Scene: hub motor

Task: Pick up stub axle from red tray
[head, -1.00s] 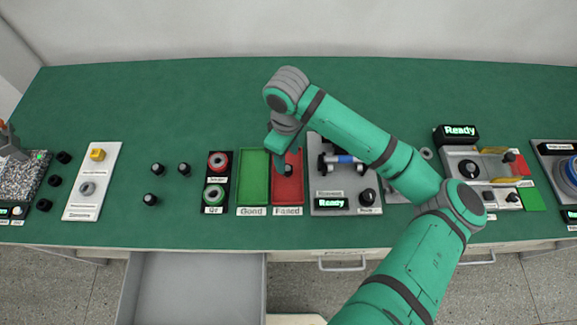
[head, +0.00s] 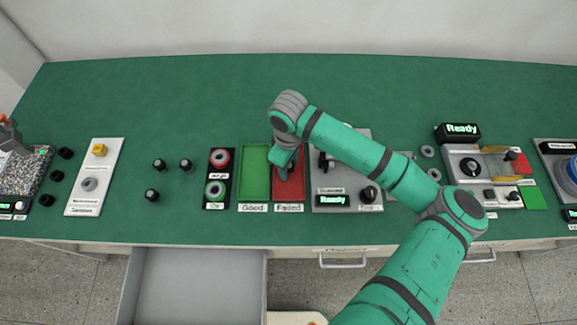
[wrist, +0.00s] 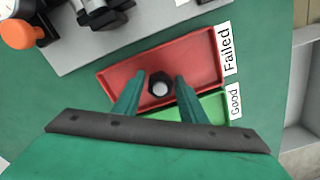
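The red tray (head: 291,189), labelled Failed, stands right of the green tray (head: 254,160) labelled Good. In the wrist view the stub axle (wrist: 160,86), a black round part with a pale metal tip, lies in the red tray (wrist: 200,55). My gripper (wrist: 159,80) is open, with one green finger on each side of the axle and gaps to both. I cannot tell how high the fingertips are above the tray floor. In the head view my gripper (head: 284,166) is over the red tray and hides the axle.
A grey station with a Ready display (head: 332,200) stands close to the right of the red tray. A black panel with red and green buttons (head: 218,178) stands left of the green tray. Several black parts (head: 186,165) stand further left. An open drawer (head: 200,285) juts out in front.

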